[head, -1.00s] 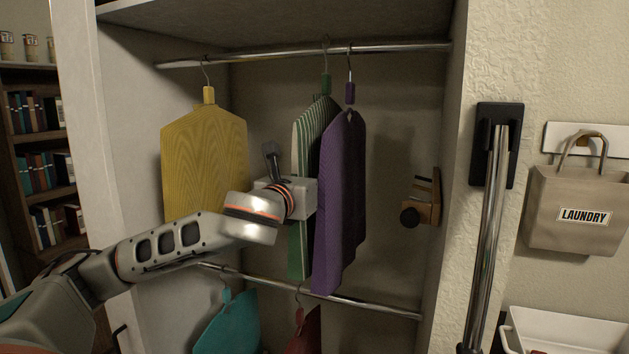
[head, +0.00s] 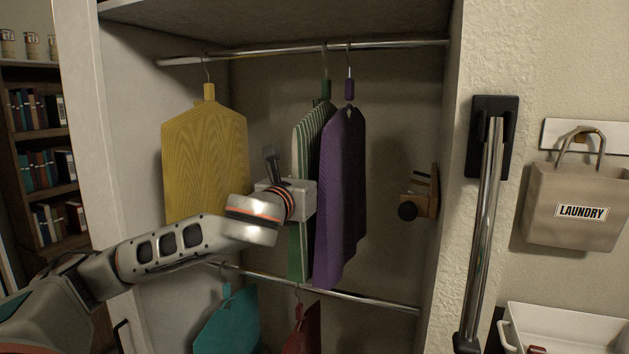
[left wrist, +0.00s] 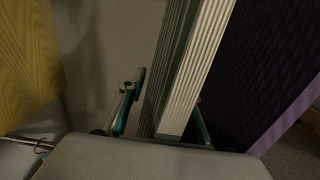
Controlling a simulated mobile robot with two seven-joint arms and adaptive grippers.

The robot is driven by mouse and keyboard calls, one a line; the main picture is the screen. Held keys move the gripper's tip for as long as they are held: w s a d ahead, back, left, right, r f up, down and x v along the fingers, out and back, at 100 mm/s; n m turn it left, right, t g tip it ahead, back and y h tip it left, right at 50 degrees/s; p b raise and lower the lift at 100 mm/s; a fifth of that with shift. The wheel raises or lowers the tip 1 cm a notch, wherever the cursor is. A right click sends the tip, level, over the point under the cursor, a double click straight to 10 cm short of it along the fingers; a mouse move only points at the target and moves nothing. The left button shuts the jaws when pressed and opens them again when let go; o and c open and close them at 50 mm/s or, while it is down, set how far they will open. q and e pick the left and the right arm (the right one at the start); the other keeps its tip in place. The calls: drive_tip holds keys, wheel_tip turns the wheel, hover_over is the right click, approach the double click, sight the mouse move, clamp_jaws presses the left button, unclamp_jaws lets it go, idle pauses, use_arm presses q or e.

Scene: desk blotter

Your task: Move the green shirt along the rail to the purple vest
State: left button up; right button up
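The green shirt (head: 302,205), striped green and white, hangs from a green-necked hanger on the upper rail (head: 275,52). The purple vest (head: 341,195) hangs close to its right on the same rail. In the head view, my left gripper is at the shirt's left and front edge, with its fingers mostly hidden. In the left wrist view, my left gripper (left wrist: 163,115) is open, one finger on each side of the striped shirt (left wrist: 197,75). A gap shows between the left finger and the shirt; the right finger is partly hidden behind the shirt. The purple vest (left wrist: 262,70) is beyond that finger.
A yellow garment (head: 205,160) hangs at the left of the upper rail. A lower rail (head: 345,296) holds a teal garment (head: 228,322) and a dark red one (head: 307,328). A wooden fitting with a black knob (head: 420,198) is on the right wall.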

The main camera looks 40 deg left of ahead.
use_arm(q)
drive_tip(key=shift+f, duration=0.1)
drive_tip(key=v, duration=0.7)
drive_tip(key=shift+s, duration=0.3)
drive_tip(key=shift+d, duration=0.1)
